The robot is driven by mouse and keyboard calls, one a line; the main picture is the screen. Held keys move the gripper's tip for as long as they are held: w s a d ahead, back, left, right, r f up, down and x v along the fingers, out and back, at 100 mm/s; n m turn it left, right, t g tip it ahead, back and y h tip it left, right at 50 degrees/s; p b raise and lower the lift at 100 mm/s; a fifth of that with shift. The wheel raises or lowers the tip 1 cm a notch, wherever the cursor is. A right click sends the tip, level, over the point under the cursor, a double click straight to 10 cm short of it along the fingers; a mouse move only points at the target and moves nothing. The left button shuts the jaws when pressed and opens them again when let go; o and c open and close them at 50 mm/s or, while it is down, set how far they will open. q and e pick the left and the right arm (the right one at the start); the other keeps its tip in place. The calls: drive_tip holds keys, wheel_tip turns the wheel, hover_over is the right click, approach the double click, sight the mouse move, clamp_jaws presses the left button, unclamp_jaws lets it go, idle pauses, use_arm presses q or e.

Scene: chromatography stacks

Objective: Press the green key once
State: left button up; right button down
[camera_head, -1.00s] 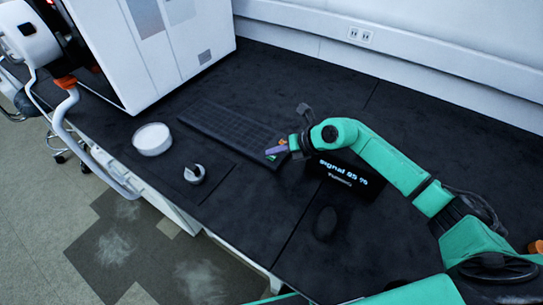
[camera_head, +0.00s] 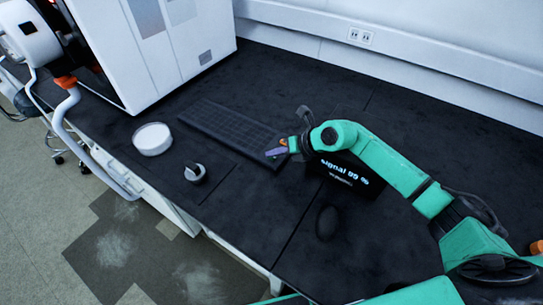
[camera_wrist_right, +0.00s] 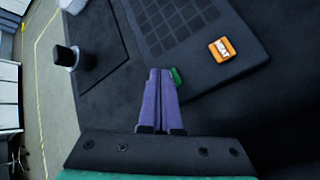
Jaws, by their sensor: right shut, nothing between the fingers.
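The green key (camera_wrist_right: 177,75) shows in the right wrist view at the lower edge of the dark keypad (camera_wrist_right: 172,22), partly hidden by my fingertips. An orange key (camera_wrist_right: 222,49) with white lettering lies to its right. My right gripper (camera_wrist_right: 161,72) is shut and empty, its purple fingers right beside or over the green key; I cannot tell whether they touch it. In the head view my right gripper (camera_head: 270,154) is at the near right end of the keypad (camera_head: 228,127), and the green key is hidden there. My left gripper is not in view.
A black display (camera_head: 345,174) with a "signal" readout stands partly behind my right wrist. A dark oval object (camera_head: 326,222) lies nearer. A white round dish (camera_head: 152,139) and a small black-and-white knob (camera_head: 195,173) are left. A large white instrument (camera_head: 165,50) stands behind.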

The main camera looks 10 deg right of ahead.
drive_tip(key=shift+s+d+f, duration=0.15)
drive_tip(key=shift+f, duration=0.3)
drive_tip(key=shift+w+d+r+p, duration=0.2)
drive_tip(key=shift+w+r+p, duration=0.05)
drive_tip(key=shift+r+p, duration=0.35)
drive_tip(key=shift+w+d+r, duration=0.1)
drive_tip(key=shift+d+r, duration=0.05)
drive_tip(key=shift+r, duration=0.15)
wheel_tip(320, 180, up, 5)
drive_tip(key=p, duration=0.4)
drive_tip(key=shift+f, duration=0.15)
drive_tip(key=shift+r, duration=0.2)
drive_tip(key=shift+r, duration=0.1)
